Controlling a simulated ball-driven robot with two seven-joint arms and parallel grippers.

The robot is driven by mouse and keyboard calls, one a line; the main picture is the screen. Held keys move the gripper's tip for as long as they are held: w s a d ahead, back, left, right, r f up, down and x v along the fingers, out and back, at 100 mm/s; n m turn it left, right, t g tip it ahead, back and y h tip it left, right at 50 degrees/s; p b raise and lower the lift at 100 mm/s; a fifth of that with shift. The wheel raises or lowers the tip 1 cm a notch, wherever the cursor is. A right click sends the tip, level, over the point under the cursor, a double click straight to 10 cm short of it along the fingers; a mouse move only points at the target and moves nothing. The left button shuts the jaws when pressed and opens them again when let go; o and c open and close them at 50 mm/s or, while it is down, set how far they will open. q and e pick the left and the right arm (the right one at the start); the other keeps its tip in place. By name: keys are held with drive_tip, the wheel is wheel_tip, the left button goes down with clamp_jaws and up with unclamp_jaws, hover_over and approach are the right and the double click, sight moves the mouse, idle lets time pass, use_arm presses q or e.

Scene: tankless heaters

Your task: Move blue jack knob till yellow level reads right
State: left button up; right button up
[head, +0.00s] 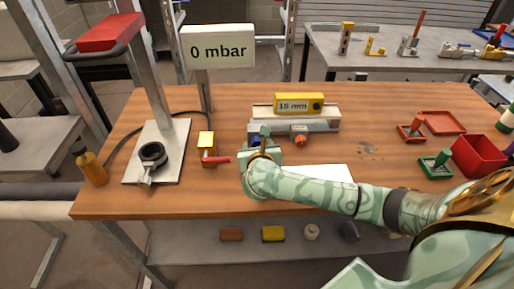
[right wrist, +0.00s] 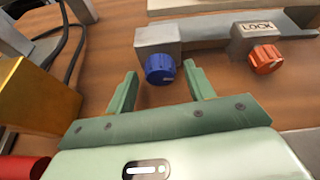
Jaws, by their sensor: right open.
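The blue jack knob (right wrist: 160,69) sits on the front of a grey metal block in the right wrist view. In the head view it (head: 256,141) is partly hidden by my right gripper (head: 262,152). My right gripper is open, with its two fingertips (right wrist: 160,76) appearing on either side of the blue knob, a gap showing at each side. The yellow level (head: 298,103) rests on top of the metal fixture, and its display seems to read 1.6 mm. My left gripper is not in view.
An orange-red knob (right wrist: 264,59) below a LOCK label stands right of the blue knob. A yellow block with a red handle (head: 207,149) stands left of my gripper. A 0 mbar sign (head: 218,50) stands behind. Red and green items (head: 436,161) lie at the right.

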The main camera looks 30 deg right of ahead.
drive_tip(key=shift+w+d+f, duration=0.1)
drive_tip(key=shift+w+d, duration=0.05)
drive_tip(key=shift+w, duration=0.1)
drive_tip(key=c, duration=1)
drive_tip(key=shift+o, duration=0.2)
drive_tip(key=shift+s+f+m+y+b, duration=0.1)
drive_tip(key=shift+f+m+y+b, duration=0.2)
drive_tip(key=shift+m+b, duration=0.45)
drive_tip(key=shift+r+m+t+y+b, duration=0.15)
drive_tip(key=shift+m+t+y+b, duration=0.15)
drive_tip(key=shift+t+b, duration=0.1)
drive_tip(key=shift+r, duration=0.15)
drive_tip(key=o, duration=1)
drive_tip(key=shift+c, duration=0.2)
